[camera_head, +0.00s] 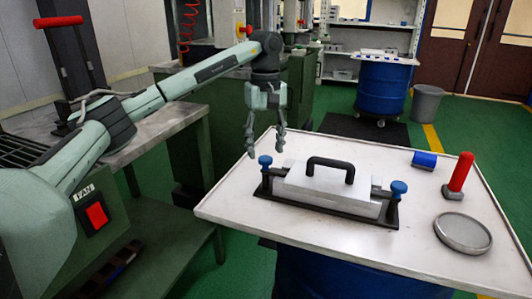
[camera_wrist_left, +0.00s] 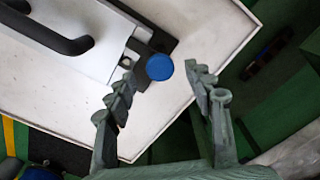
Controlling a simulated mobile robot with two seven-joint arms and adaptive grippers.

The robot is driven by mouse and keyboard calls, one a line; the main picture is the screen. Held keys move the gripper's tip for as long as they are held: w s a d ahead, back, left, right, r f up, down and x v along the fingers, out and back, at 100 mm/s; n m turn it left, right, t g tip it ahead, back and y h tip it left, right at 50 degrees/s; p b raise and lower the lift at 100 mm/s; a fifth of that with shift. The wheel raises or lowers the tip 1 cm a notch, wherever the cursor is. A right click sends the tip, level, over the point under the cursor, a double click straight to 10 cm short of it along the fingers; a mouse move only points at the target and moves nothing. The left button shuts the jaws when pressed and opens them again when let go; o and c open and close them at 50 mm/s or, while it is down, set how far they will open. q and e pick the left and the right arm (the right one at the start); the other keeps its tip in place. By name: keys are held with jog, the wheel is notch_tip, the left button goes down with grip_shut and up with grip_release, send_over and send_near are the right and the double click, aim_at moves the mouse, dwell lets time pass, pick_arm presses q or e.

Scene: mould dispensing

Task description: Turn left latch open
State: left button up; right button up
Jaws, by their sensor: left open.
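The mould (camera_head: 330,187) is a pale metal block with a black handle on a black base plate, lying on the white table. Its left latch (camera_head: 265,161) has a blue knob and stands at the mould's left end. The right latch (camera_head: 398,188) has a similar blue knob. My left gripper (camera_head: 264,150) is open and points down close to the left latch. In the left wrist view the blue knob (camera_wrist_left: 159,67) shows between and beyond the two open fingertips (camera_wrist_left: 160,78), with no clear contact. My right gripper is not in view.
A metal bench (camera_head: 150,135) stands left, under my left arm.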

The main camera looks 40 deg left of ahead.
pick_arm(q)
jog(key=shift+a+f, duration=0.1)
jog(key=shift+f, duration=1.1)
jog(key=c, duration=1.2)
